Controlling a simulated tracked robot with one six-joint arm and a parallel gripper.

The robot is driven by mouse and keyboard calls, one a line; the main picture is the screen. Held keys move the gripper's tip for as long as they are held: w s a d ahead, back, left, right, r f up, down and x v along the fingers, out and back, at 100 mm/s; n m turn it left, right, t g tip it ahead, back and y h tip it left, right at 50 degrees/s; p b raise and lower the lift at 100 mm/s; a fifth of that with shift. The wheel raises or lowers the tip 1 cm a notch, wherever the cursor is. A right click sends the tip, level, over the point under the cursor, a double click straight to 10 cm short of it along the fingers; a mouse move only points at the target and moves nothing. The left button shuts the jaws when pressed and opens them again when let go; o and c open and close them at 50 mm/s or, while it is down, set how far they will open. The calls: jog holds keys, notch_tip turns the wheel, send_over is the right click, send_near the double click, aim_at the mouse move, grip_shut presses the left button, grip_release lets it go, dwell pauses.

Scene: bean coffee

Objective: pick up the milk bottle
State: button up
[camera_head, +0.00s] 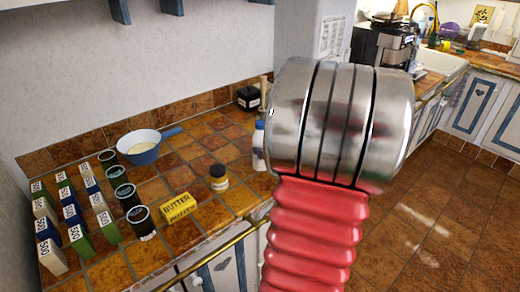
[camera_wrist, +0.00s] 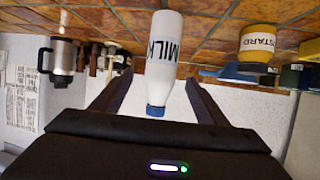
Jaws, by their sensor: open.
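The white milk bottle (camera_wrist: 167,40) with a blue cap and the word MILK stands on the tiled counter; the wrist view shows it upside down. My gripper (camera_wrist: 158,82) is open, with one dark finger on each side of the bottle's upper part and cap. Gaps show between the bottle and both fingers, so it does not look gripped. In the head view the milk bottle (camera_head: 258,148) is partly hidden behind my silver and red arm, and my gripper is hidden there too.
A mustard jar (camera_head: 218,178) and a yellow butter pack (camera_head: 178,207) are left of the bottle on the counter (camera_head: 205,150). A blue pan (camera_head: 144,155), several cans and labelled boxes are farther left.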

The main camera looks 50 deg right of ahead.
jog(key=shift+x, duration=2.8)
jog(key=shift+x, duration=2.55)
jog(key=shift+w+r, duration=0.1)
jog(key=shift+a, duration=0.1)
jog(key=shift+r, duration=0.1)
jog(key=c, duration=1.6)
